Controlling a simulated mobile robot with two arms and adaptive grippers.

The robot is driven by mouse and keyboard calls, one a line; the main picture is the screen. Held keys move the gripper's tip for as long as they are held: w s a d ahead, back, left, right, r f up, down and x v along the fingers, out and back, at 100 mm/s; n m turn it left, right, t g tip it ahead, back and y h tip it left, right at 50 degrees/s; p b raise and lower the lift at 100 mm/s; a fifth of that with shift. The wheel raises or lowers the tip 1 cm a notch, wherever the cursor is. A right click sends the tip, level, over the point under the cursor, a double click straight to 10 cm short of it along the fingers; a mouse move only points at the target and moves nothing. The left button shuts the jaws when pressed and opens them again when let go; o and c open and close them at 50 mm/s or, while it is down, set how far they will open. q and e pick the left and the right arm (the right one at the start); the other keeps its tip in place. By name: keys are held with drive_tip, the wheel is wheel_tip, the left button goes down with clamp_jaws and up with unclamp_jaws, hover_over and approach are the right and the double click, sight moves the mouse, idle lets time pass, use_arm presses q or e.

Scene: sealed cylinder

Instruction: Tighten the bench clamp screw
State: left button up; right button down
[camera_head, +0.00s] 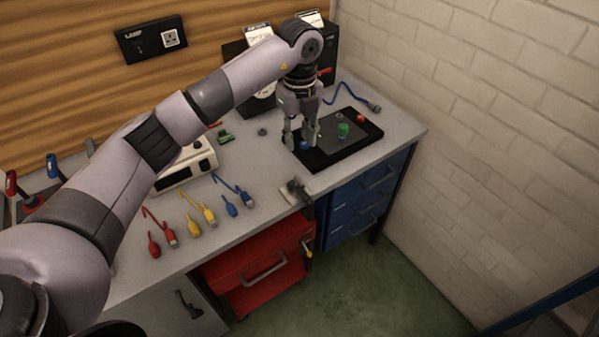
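The bench clamp (295,191) is a small dark and grey fitting at the front edge of the workbench, left of the blue drawers. Its screw is too small to make out clearly. My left gripper (303,143) points down over the left part of a black tray (352,148), behind the clamp and apart from it. A small blue piece (306,145) shows at its fingertips. I cannot tell whether the fingers hold it or only stand beside it. My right gripper is out of view.
A green piece (343,130) and a red piece (361,117) sit on the tray. Coloured cables and screwdriver-like handles lie along the front of the grey bench (262,207). A beige device (187,170) stands behind them. A brick wall (480,120) bounds the right.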

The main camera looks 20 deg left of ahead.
sight(299, 180)
use_arm(q)
wheel_tip(299, 180, down, 13)
drive_tip(key=p, duration=0.4)
drive_tip(key=shift+r, duration=0.1)
drive_tip(key=shift+s+f, duration=0.1)
drive_tip(key=shift+f, duration=0.4)
clamp_jaws()
